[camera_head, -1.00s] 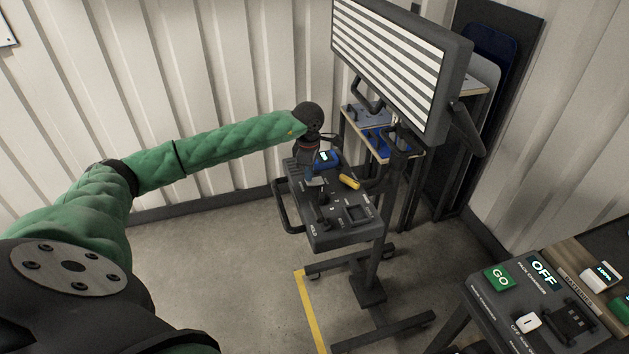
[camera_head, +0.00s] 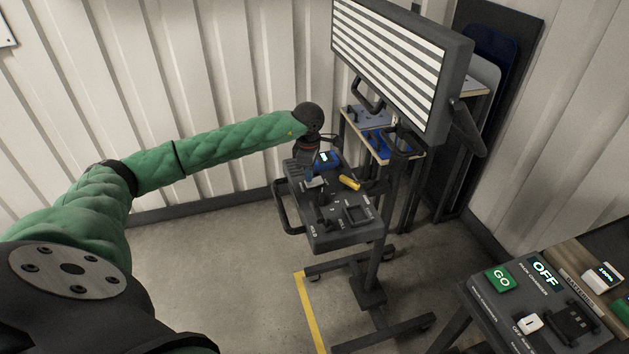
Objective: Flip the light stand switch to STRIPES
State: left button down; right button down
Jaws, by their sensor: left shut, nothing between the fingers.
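The light stand's lamp panel (camera_head: 392,62) shows bright white and dark stripes. Below it, the stand's dark control box (camera_head: 345,236) carries a switch (camera_head: 325,222) near its front left, with small labels around it that are too small to read fully. My left gripper (camera_head: 314,182) is shut and empty over the back left part of the box, behind the switch. Its fingertips point down and appear apart from the switch. My right gripper is not in view.
A blue device (camera_head: 327,160) and a yellow item (camera_head: 349,182) are at the back of the box. A console (camera_head: 500,313) with a green GO button (camera_head: 500,279) stands at lower right. Open floor (camera_head: 220,280) lies left of the stand.

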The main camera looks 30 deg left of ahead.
pick_arm(q)
notch_tip(320, 180, up, 6)
jog(key=shift+p, duration=0.4)
dwell(0.5)
jog(key=shift+s, duration=0.1)
